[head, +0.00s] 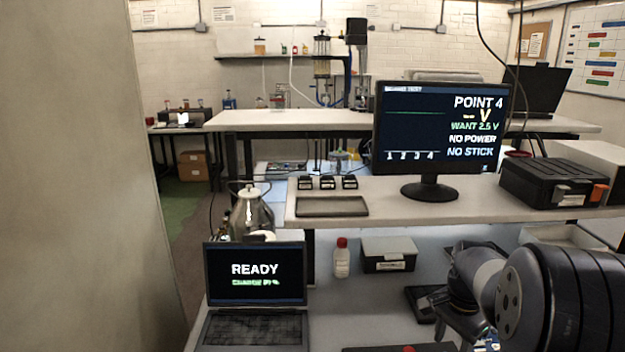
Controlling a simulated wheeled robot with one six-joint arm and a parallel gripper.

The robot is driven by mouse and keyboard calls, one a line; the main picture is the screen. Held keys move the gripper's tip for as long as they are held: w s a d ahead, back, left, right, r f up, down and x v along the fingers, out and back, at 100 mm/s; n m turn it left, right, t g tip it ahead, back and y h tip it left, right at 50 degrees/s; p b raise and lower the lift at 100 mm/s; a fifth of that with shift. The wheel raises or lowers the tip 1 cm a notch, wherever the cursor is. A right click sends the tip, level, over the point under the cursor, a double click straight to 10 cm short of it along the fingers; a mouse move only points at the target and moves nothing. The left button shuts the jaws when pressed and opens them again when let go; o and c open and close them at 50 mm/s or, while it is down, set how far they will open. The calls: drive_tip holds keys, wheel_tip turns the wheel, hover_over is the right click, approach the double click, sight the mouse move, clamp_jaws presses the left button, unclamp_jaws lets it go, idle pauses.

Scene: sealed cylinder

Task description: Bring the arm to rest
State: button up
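My arm (545,295) is folded in the lower right corner of the head view, with dark and grey links above the lower bench. Its end points down beside a small dark tray. My gripper is mostly hidden behind the links; a pale metal part below them may belong to it, but I cannot make out its fingers or anything held.
A monitor (440,130) reading "POINT 4" and "NO POWER" stands on the raised shelf (390,205). A black case (553,183) is right of it. A laptop (255,275) reads "READY". A white bottle (342,258) and grey box (389,253) stand between laptop and arm.

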wheel_tip(320, 180, up, 7)
wheel_tip(320, 180, down, 11)
drive_tip(key=shift+r, duration=0.2)
drive_tip(key=shift+r+n, duration=0.1)
drive_tip(key=shift+n, duration=0.4)
drive_tip(key=n, duration=0.4)
drive_tip(key=shift+n, duration=0.4)
drive_tip(key=n, duration=0.6)
drive_tip(key=n+b, duration=0.1)
drive_tip(key=n, duration=0.5)
drive_tip(key=shift+a, duration=0.1)
drive_tip(key=n, duration=0.6)
drive_tip(key=shift+n+b, duration=0.3)
drive_tip(key=shift+r, duration=0.2)
